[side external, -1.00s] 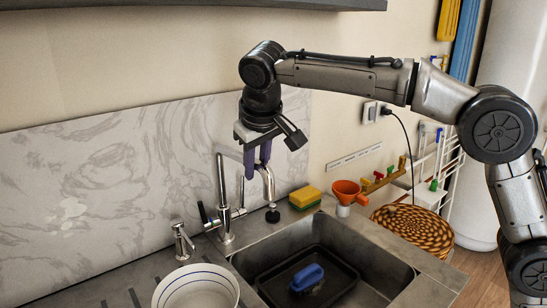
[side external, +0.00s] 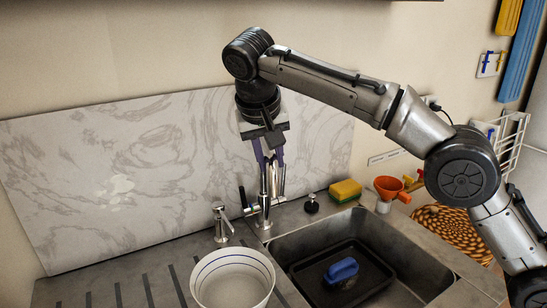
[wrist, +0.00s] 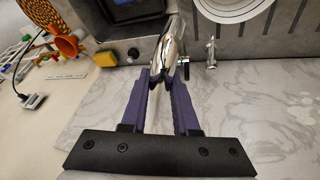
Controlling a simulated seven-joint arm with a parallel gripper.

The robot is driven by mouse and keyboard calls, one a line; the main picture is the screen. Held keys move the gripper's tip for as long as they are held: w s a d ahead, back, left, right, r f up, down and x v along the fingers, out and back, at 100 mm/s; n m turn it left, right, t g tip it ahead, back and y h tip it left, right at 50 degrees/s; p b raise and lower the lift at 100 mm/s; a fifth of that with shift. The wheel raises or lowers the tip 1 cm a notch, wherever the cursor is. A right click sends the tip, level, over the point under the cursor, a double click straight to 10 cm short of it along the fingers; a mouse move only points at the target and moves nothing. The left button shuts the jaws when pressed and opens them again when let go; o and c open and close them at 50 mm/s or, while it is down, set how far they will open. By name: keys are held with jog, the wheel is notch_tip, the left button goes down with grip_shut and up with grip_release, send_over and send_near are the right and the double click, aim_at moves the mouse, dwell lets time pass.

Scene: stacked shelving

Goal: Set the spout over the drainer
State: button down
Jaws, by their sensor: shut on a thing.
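The chrome faucet stands behind the sink. Its spout (side external: 281,180) shows close beside the upright column, pointing roughly toward the camera and the sink's left edge. My gripper (side external: 269,165) is shut on the spout from above, with purple fingers. In the wrist view the spout (wrist: 174,42) lies between the fingertips (wrist: 170,75); its outlet is hard to make out. The grooved drainer (side external: 135,290) is the counter left of the sink; its dark grooves also show in the wrist view (wrist: 285,32).
A white bowl (side external: 233,283) stands at the drainer's right side. The sink (side external: 392,245) holds a black tray and a blue brush (side external: 341,270). A soap dispenser (side external: 221,222) is left of the faucet. A sponge (side external: 345,191) and orange funnel (side external: 388,187) sit to the right.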

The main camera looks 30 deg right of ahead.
jog(key=c, duration=0.7)
grip_release()
jog(key=shift+r, duration=0.1)
jog(key=shift+v, duration=1.45)
jog(key=s+a, duration=0.8)
jog(key=shift+s+a, duration=0.2)
jog(key=shift+a, duration=0.1)
